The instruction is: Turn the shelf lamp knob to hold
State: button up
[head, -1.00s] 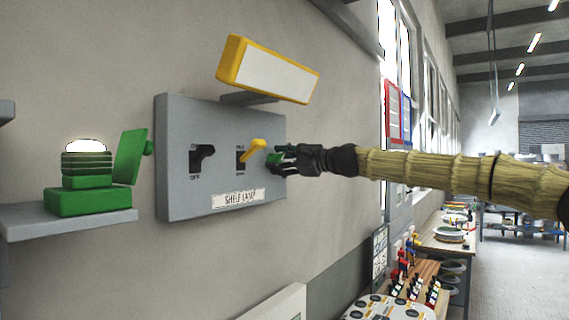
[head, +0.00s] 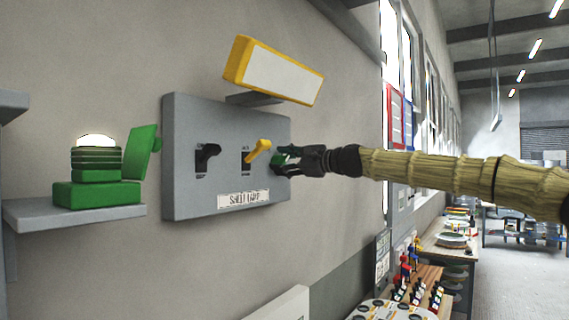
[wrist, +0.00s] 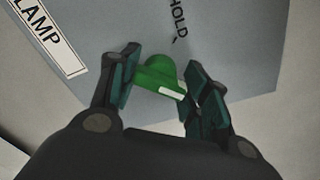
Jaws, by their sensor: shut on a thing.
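The grey shelf lamp panel (head: 228,185) is on the wall, with a "SHELF LAMP" label (head: 243,199). A green knob (wrist: 158,74) with a white mark sits at the panel's right end; it also shows in the head view (head: 279,159), mostly covered by the fingers. My gripper (wrist: 160,86) is around the knob, a finger on each side, shut on it. In the wrist view the "HOLD" lettering (wrist: 179,18) with a short tick is above the knob, while the white mark lies on the knob's lower right side, away from the tick.
A black lever switch (head: 207,155) and a yellow lever switch (head: 257,151) are left of the knob. A yellow-framed lamp (head: 275,72) juts out above the panel. A green beacon with a lit white top (head: 97,170) stands on a small shelf (head: 80,217) at left.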

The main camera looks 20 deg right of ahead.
jog(key=shift+d+r, duration=0.15)
jog(key=shift+r, duration=0.2)
dwell(0.6)
jog(key=o, duration=0.8)
jog(key=shift+c, duration=0.2)
jog(key=shift+o, duration=1.4)
jog(key=shift+w+f, duration=0.15)
jog(key=shift+f, duration=0.1)
jog(key=shift+s, duration=0.25)
jog(key=v, duration=1.2)
jog(key=shift+w, duration=0.1)
